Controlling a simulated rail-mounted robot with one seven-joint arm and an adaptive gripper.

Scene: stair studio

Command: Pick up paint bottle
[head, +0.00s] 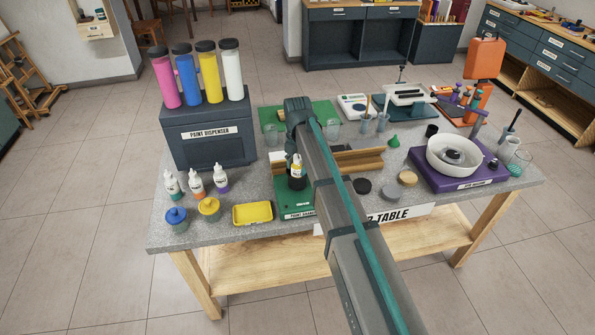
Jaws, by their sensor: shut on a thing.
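A small white paint bottle (297,170) with a dark-and-yellow label stands upright above a black holder on the green paint shaker (291,210). My gripper (298,157) is at the top of this bottle, shut on it; my arm hides much of the jaws. Other small white paint bottles stand at the table's left: one with a teal band (172,184), one orange (196,183) and one purple (221,180). Whether the bottle touches the holder cannot be told.
A paint dispenser (210,150) with tall colored tubes stands at the back left. Blue (176,219) and yellow (209,209) jars and a yellow tray (253,213) lie in front. A purple machine with a white bowl (453,160) stands right. Wooden rails (358,162) lie behind my arm.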

